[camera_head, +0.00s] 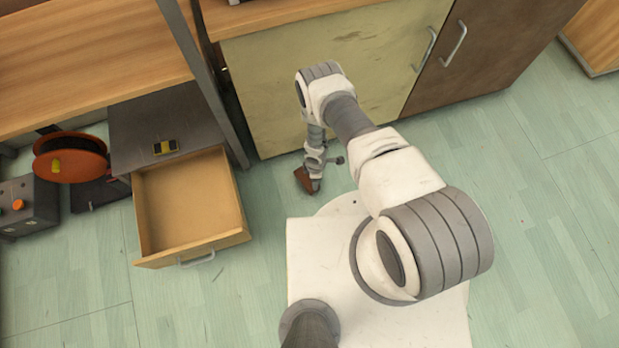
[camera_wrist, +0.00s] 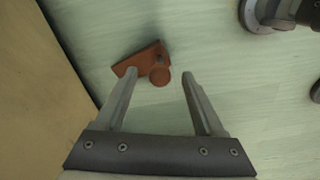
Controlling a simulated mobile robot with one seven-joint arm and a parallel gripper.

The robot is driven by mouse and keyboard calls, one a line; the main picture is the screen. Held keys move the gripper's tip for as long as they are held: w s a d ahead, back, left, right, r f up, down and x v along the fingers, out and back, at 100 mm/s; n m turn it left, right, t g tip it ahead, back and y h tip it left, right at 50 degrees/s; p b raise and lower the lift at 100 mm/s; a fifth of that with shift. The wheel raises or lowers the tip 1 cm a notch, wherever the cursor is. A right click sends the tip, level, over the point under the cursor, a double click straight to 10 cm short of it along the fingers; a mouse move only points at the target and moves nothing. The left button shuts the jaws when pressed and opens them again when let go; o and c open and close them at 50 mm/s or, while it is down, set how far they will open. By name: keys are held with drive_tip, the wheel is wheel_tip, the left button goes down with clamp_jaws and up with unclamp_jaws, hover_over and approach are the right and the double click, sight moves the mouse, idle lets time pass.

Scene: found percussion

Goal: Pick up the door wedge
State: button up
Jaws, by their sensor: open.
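The door wedge (camera_wrist: 143,60) is a reddish-brown piece on the pale green floor, with a round knob-like part (camera_wrist: 159,76) at its near side in the wrist view. My gripper (camera_wrist: 160,74) is open, with its two fingers apart and nothing held between them. In the wrist picture the wedge appears at and beyond the fingertips, mostly toward the left finger. The exact height gap cannot be told. In the head view the wedge (camera_head: 303,179) shows beside my gripper (camera_head: 314,185), partly hidden by it.
A cabinet with a pale door (camera_head: 335,60) and a dark door (camera_head: 480,50) stands close behind. An open, empty drawer (camera_head: 190,205) juts out at left, under a grey top bearing a yellow-and-black item (camera_head: 165,147). An orange round container (camera_head: 70,158) and grey box (camera_head: 28,205) are farther left.

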drive_tip(key=f+b, duration=0.1)
drive_tip(key=f, duration=0.1)
drive_tip(key=f+b, duration=0.2)
drive_tip(key=f, duration=0.1)
drive_tip(key=shift+a+f, duration=0.2)
drive_tip(key=shift+f, duration=0.1)
drive_tip(key=shift+r, duration=0.1)
clamp_jaws()
idle(1.1)
